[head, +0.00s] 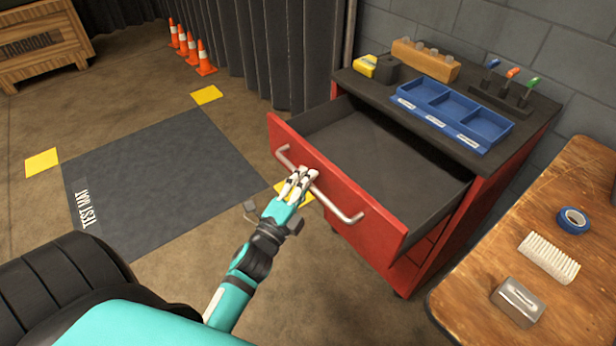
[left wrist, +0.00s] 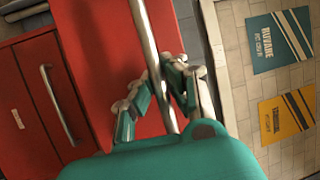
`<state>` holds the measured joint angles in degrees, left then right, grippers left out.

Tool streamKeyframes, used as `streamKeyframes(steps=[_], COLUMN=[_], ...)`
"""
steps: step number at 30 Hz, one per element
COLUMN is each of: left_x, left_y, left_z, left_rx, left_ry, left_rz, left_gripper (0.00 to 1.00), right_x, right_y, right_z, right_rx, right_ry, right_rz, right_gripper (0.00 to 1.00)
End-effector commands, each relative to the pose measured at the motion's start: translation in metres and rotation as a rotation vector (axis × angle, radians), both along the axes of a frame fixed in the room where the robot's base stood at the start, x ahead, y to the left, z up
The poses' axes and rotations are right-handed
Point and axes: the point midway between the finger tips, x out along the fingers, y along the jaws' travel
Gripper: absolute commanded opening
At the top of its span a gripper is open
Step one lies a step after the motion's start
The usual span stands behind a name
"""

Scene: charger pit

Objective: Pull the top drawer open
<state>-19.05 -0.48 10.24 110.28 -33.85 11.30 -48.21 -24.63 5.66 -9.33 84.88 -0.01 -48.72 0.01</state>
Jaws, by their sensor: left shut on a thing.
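The top drawer (head: 340,207) of the red cabinet stands well open in the head view, and its dark inside is empty where I can see it. Its silver bar handle (head: 338,207) runs along the red front. My left gripper (head: 298,183) is shut on the handle near its middle. In the left wrist view the fingers (left wrist: 165,90) close around the handle (left wrist: 150,50) from both sides, against the red drawer front (left wrist: 100,50). A lower drawer with its own handle (left wrist: 57,103) is closed. My right gripper is not in view.
On the cabinet top are a blue tray (head: 452,112), a wooden block (head: 425,60) and a rack with several coloured tools (head: 500,95). A wooden bench (head: 490,285) stands close on the right. A dark test mat (head: 165,170) lies on open floor at left, with cones (head: 203,58) behind.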

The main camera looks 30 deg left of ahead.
Motion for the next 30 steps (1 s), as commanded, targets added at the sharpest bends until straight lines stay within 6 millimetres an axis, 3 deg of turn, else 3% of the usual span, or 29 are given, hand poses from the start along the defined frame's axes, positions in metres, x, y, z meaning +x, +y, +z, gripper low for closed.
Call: streamKeyframes(steps=[3,4,10,20,23,30], left_x=[0.000,0.000,0.000,-0.004,-0.016,-0.066], left_y=[0.000,0.000,0.000,0.000,-0.001,-0.003], left_z=[-0.003,-0.003,-0.002,-0.002,-0.005,-0.015], left_rx=[-0.006,-0.006,-0.003,-0.001,-0.002,-0.004], left_ry=[0.007,0.007,0.004,0.003,0.005,0.008], left_rz=[0.001,0.001,0.000,0.001,0.001,0.003], left_gripper=[0.00,0.11,0.36,0.36,0.36,0.36], right_x=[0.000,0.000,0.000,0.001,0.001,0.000], right_y=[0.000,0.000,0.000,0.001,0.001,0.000], right_z=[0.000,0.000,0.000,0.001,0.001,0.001], right_rx=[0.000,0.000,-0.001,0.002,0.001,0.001], right_ry=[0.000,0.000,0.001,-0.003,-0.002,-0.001], right_rz=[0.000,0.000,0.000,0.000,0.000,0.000], right_gripper=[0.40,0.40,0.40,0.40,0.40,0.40])
